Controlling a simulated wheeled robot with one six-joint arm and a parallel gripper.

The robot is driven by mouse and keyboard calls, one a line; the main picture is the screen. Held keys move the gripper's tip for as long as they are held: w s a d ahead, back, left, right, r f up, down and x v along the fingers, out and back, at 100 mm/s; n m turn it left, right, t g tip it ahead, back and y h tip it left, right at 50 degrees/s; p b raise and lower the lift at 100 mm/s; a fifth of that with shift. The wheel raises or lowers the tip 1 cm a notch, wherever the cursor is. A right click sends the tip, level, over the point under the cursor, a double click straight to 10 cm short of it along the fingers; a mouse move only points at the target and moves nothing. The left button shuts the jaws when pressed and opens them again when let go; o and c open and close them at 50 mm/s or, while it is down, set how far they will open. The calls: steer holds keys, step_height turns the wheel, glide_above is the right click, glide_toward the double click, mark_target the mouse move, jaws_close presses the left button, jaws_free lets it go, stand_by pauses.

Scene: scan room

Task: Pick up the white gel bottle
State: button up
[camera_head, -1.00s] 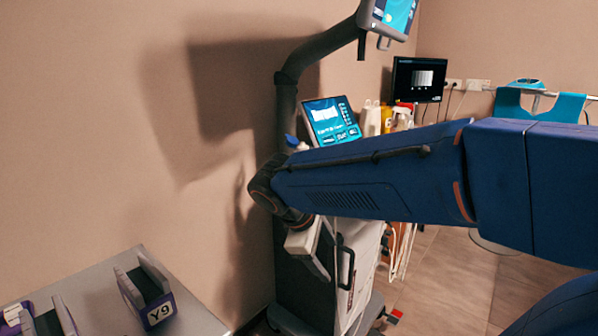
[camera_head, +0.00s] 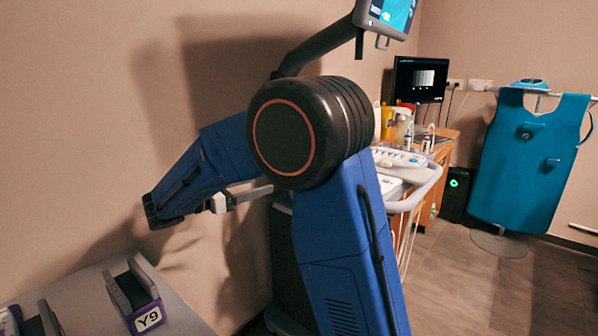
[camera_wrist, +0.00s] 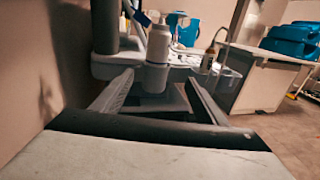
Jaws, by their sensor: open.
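In the wrist view, a white bottle (camera_wrist: 159,45) with a narrow top stands upright in a pale round holder (camera_wrist: 154,78) on the side of a cart. It is probably the gel bottle; its label cannot be read. My gripper (camera_wrist: 158,82) is open and empty, its two fingers spread left and right and pointing towards the holder. The bottle is beyond the fingertips and roughly centred between them. In the head view my arm hides the bottle; only a small grey part of my gripper (camera_head: 242,197) shows beside the cart.
The cart's grey handle and console (camera_head: 400,160) stand right of my arm. A wall is close on the left. A grey table (camera_head: 90,290) with a Y9 holder (camera_head: 135,293) is at lower left. A teal apron (camera_head: 530,160) hangs at right; the floor there is clear.

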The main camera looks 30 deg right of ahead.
steer(key=w+d, duration=0.1)
steer(key=d, duration=0.4)
steer(key=w+d, duration=0.1)
steer(key=d, duration=0.5)
steer(key=w+d, duration=0.1)
steer(key=d, duration=0.4)
steer(key=shift+w+d, duration=0.15)
steer(key=shift+d, duration=0.1)
steer(key=shift+c, duration=0.6)
steer(key=c, duration=1.2)
step_height(320, 180, up, 10)
